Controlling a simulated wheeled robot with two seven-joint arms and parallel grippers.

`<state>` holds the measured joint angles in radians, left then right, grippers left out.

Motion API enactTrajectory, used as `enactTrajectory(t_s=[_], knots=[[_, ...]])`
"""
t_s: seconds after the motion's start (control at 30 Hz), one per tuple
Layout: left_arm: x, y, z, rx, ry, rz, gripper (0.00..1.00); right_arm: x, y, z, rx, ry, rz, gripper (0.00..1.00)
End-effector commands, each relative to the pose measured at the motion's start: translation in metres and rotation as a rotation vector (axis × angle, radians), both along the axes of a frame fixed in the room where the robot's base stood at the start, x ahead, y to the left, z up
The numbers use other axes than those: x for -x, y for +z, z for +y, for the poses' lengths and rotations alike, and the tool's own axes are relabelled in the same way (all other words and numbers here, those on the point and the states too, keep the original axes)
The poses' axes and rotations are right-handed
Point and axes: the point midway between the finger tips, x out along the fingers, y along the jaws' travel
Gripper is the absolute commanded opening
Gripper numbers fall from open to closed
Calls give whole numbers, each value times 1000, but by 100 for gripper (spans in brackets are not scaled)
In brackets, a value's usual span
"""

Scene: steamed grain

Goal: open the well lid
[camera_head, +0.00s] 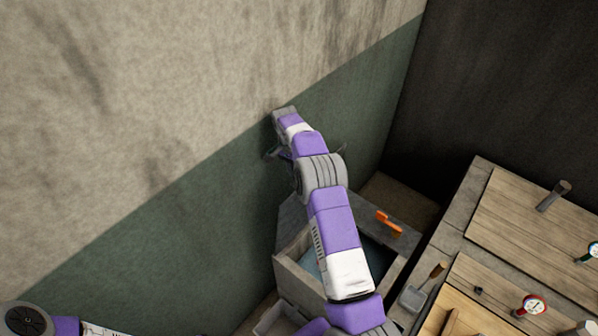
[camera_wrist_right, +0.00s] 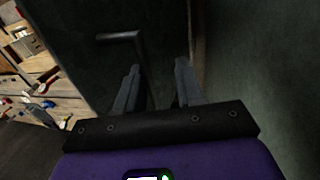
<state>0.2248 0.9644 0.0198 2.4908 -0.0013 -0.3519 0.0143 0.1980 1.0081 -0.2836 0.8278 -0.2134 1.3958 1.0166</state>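The well is a grey stone basin (camera_head: 293,276) with blue-grey water (camera_head: 366,259) showing on both sides of my right arm. A dark flat panel, which looks like the well lid (camera_wrist_right: 75,45), fills much of the right wrist view. A dark bent bar handle (camera_wrist_right: 120,37) stands out from it. My right gripper (camera_wrist_right: 158,68) is open, its two fingers apart in front of the panel. The handle's shaft runs down behind and between the fingers; I cannot tell whether they touch. In the head view my right arm hides much of the basin. My left gripper is out of view.
An orange tool (camera_head: 388,222) lies on the grey slab by the basin. At right stands a counter with wooden boards (camera_head: 520,225), a scoop (camera_head: 412,298) and gauges (camera_head: 530,305). The green and beige wall (camera_head: 180,235) is close to my right arm.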

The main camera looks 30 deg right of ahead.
Motion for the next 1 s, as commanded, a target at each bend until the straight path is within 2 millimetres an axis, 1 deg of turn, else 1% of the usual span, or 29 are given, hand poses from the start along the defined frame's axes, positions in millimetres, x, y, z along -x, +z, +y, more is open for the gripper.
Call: enactTrajectory(t_s=[0.37, 0.47, 0.73, 0.9, 1.0], knots=[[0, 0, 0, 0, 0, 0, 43, -1, 5, -2, 6, -1, -3, 38], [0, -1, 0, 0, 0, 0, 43, -3, 14, -2, 7, -1, -4, 38], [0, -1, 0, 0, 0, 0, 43, -12, 56, 1, 6, 1, -6, 38], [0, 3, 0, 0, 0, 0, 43, -14, 71, 2, 6, -1, -3, 38], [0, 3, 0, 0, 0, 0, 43, -15, 75, 3, 6, -1, -3, 38]])
